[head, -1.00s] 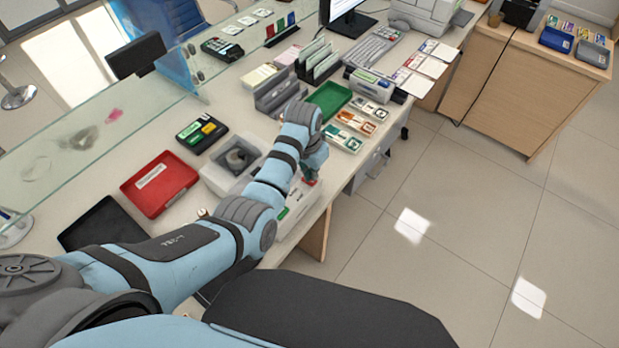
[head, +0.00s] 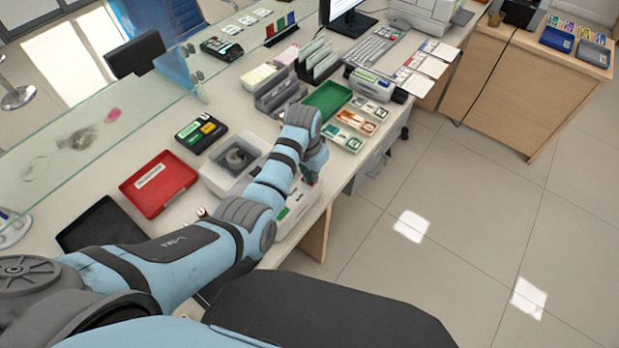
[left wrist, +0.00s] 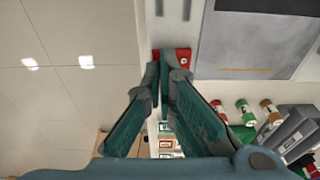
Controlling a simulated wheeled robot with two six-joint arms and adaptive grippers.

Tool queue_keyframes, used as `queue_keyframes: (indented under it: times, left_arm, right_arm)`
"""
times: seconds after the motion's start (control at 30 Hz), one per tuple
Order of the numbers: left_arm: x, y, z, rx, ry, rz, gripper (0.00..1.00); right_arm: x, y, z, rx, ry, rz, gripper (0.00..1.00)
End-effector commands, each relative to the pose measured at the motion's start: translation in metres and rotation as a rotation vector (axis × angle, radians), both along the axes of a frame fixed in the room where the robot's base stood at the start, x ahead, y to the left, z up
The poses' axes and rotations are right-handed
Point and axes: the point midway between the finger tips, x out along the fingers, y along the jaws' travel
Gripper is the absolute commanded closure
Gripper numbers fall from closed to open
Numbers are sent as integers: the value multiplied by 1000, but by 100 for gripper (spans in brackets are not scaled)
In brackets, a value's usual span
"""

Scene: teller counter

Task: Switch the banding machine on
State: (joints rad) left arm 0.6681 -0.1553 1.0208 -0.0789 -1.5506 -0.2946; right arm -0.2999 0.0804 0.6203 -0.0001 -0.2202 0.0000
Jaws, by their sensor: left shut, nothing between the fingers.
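The banding machine is the white unit (head: 288,224) with a green label at the counter's front edge, partly hidden behind my left arm. In the left wrist view its white body (left wrist: 178,32) carries a small red switch plate (left wrist: 185,58) with a pale round mark. My left gripper (head: 311,178) is over the machine's far end in the head view. In the left wrist view its green-grey fingers (left wrist: 169,66) are shut and empty, with the tips at the red plate, covering part of it. I cannot tell whether they touch it. My right gripper is not in view.
A grey and white unit (head: 217,181), a red tray (head: 150,203) and a black tray (head: 90,232) lie left of the arm. A green tray (head: 330,94) and banded note stacks (head: 345,137) lie beyond it. Open floor (head: 420,260) is to the right.

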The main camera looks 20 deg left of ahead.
Motion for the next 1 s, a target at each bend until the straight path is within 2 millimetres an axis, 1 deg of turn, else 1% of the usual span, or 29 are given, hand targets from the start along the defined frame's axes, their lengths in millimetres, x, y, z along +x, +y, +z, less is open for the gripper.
queue_keyframes:
  times: [0.63,0.73,0.9,1.0]
  left_arm:
    - [0,0,-8,0,0,0,100]
    - [0,0,0,0,0,0,100]
    - [0,0,21,0,-1,0,100]
    - [1,0,28,0,-3,0,100]
  right_arm:
    - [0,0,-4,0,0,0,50]
    - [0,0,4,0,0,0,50]
    - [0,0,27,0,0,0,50]
    - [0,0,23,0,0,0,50]
